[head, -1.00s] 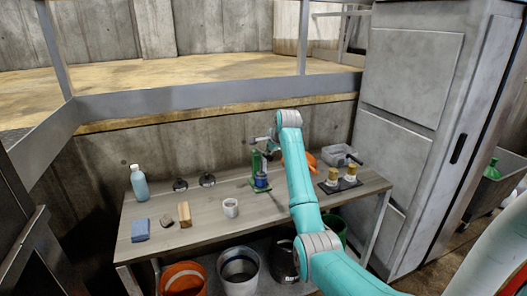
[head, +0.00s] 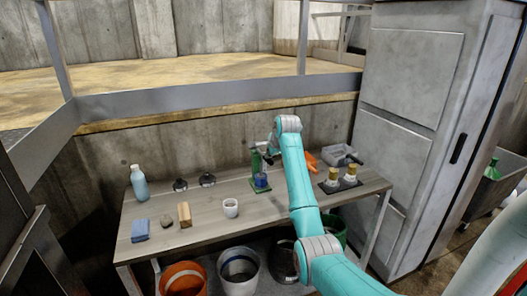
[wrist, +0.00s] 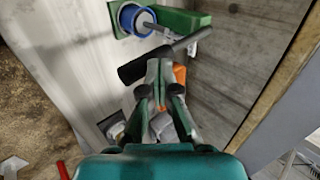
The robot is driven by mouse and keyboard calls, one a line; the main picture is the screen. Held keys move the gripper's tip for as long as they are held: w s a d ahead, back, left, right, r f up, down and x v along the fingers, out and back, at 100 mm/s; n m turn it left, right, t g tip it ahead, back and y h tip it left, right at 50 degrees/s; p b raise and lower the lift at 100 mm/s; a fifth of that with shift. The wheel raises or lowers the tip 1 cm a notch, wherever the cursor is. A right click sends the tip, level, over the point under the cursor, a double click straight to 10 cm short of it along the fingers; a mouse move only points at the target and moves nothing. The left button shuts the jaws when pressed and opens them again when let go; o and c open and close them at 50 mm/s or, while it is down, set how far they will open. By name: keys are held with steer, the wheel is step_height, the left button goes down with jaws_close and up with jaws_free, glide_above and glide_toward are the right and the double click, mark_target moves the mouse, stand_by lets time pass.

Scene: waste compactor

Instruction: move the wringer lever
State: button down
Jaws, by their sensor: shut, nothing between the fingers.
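The wringer is a green stand (head: 256,165) with a blue roller (head: 261,179), at the back middle of the bench. In the wrist view its green body (wrist: 185,22) and blue roller (wrist: 135,20) are at the top. The wringer lever (wrist: 145,66) is a bar with a dark grip, lying slantwise across the view just ahead of my fingertips. My gripper (wrist: 159,62) is shut and empty, its tips by the dark grip; I cannot tell whether they touch it. In the head view my gripper (head: 268,151) is small and partly hidden beside the wringer's top.
The bench (head: 205,212) holds a blue bottle (head: 139,183), a white cup (head: 230,208), a blue sponge (head: 140,230) and a grey tray (head: 339,155). Buckets stand below. A concrete wall rises behind the bench, and a grey cabinet (head: 410,110) stands to the right.

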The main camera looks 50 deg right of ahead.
mark_target(271, 161)
steer(key=shift+f, duration=2.15)
steer(key=shift+r, duration=0.2)
stand_by(0.4)
steer(key=shift+v, duration=1.25)
steer(key=v, duration=0.5)
steer(key=shift+s+a+r, duration=0.1)
steer(key=shift+r, duration=0.25)
